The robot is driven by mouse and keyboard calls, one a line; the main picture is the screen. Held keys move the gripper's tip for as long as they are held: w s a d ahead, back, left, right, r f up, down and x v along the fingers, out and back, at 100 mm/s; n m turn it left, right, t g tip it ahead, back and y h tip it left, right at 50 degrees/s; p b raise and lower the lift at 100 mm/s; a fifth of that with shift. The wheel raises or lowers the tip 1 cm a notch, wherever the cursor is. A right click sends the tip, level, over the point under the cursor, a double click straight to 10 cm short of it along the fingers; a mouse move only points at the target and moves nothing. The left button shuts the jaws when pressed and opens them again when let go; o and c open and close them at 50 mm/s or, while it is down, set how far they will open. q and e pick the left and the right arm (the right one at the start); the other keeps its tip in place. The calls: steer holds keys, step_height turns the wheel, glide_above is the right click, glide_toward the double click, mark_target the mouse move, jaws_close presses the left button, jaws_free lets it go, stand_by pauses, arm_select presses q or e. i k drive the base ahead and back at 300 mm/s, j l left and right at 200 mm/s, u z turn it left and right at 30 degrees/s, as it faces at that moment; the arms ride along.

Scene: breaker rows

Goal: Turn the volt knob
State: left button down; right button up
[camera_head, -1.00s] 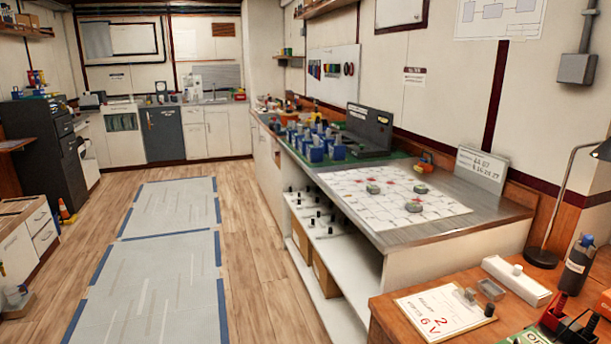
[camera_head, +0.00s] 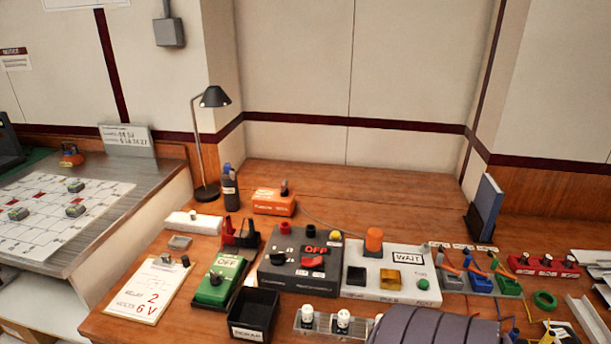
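I cannot tell for certain which knob is the volt knob, as the small labels are unreadable. A dark grey box (camera_head: 300,279) on the wooden bench carries a black knob (camera_head: 277,258), a red switch and a red OFF display. A green box (camera_head: 228,285) to its left has an OFF label and a small black knob (camera_head: 215,278). A card (camera_head: 150,290) on the left shows "2" and "6 V". Neither gripper is in view. A dark ribbed shape at the lower right edge seems to be part of my arm.
A white panel (camera_head: 393,294) marked WAIT, with an orange top button, stands right of the grey box. A black bin (camera_head: 253,312) sits in front. A lamp (camera_head: 200,140) and bottle (camera_head: 230,188) stand behind at left. The bench's rear middle (camera_head: 370,195) is clear.

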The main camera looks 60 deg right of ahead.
mark_target(277, 258)
steer(key=z, duration=1.8)
